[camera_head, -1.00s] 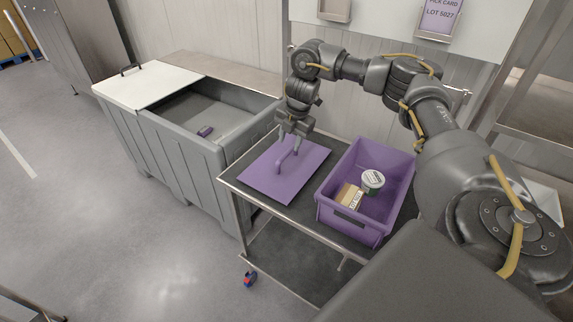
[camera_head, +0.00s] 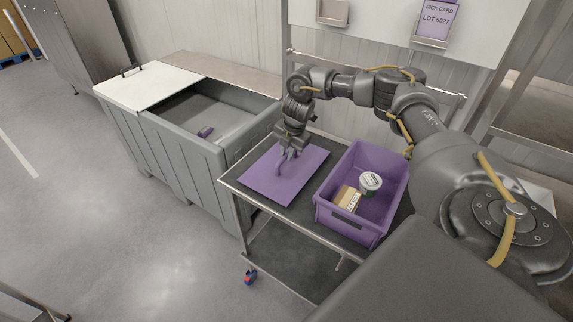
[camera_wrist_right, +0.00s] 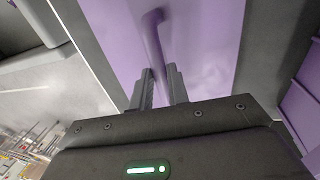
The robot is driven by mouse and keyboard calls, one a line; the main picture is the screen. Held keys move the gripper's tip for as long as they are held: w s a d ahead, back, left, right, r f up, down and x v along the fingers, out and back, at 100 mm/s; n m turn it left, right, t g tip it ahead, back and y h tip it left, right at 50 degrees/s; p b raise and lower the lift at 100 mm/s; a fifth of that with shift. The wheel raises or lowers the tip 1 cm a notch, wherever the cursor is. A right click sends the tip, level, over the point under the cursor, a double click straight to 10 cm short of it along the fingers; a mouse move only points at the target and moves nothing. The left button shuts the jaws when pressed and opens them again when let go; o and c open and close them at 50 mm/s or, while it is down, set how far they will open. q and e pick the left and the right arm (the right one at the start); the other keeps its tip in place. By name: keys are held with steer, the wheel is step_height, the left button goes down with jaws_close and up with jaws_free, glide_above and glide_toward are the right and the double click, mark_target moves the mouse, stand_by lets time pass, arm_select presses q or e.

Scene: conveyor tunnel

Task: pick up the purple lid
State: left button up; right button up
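The purple lid (camera_head: 270,184) lies flat on the left part of the cart top, with its raised handle (camera_head: 283,163) upward. My right gripper (camera_head: 288,154) is at the handle from above. In the right wrist view, the two fingers of the right gripper (camera_wrist_right: 160,82) stand apart, and the lid handle (camera_wrist_right: 157,42) runs toward the gap between them. Whether the fingers touch the handle cannot be told. The lid (camera_wrist_right: 205,40) fills the middle of that view. My left gripper is not in view.
A purple bin (camera_head: 376,214) with a small box (camera_head: 347,198) and a round tub (camera_head: 370,183) stands right of the lid on the cart (camera_head: 309,209). A grey container (camera_head: 180,152) with a small purple item (camera_head: 205,132) inside stands at the left.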

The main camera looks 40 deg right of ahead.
mark_target(287, 155)
jaws_close()
steer(key=shift+r+b, duration=0.3)
steer(key=shift+r, duration=0.25)
step_height(287, 155, up, 9)
steer(key=b, duration=0.1)
